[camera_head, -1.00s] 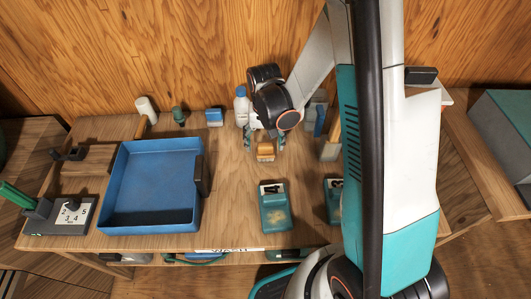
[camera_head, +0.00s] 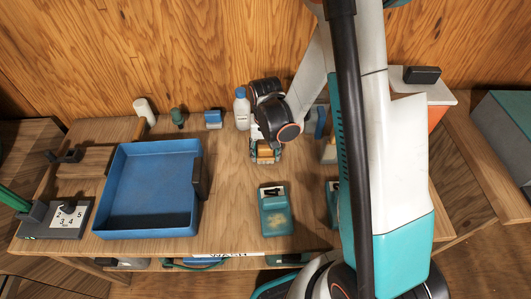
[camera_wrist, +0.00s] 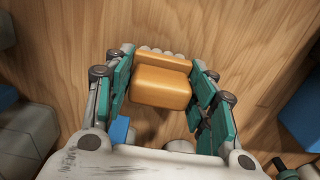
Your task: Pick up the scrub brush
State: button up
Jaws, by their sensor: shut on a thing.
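The scrub brush, an orange-brown block (camera_head: 265,156) with a row of pale bumps that look like bristle tufts along one edge, is at the middle of the wooden table. In the wrist view the brush (camera_wrist: 160,87) sits between the teal fingers. My gripper (camera_head: 265,148) points down over it and is shut on it, one finger at each short side. In the wrist view my gripper (camera_wrist: 160,90) shows both fingers against the block. Whether the brush touches the tabletop is unclear.
A blue tray (camera_head: 106,205) stands at left. A teal box marked 4 (camera_head: 276,215) sits nearer me, with another partly behind my arm. A white-and-blue bottle (camera_head: 242,110) and a small blue item (camera_head: 213,119) stand behind. Bare tabletop (camera_head: 232,180) lies between tray and gripper.

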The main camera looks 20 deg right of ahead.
aim_at(266, 146)
notch_tip(266, 146, up, 20)
jog(key=p, duration=0.7)
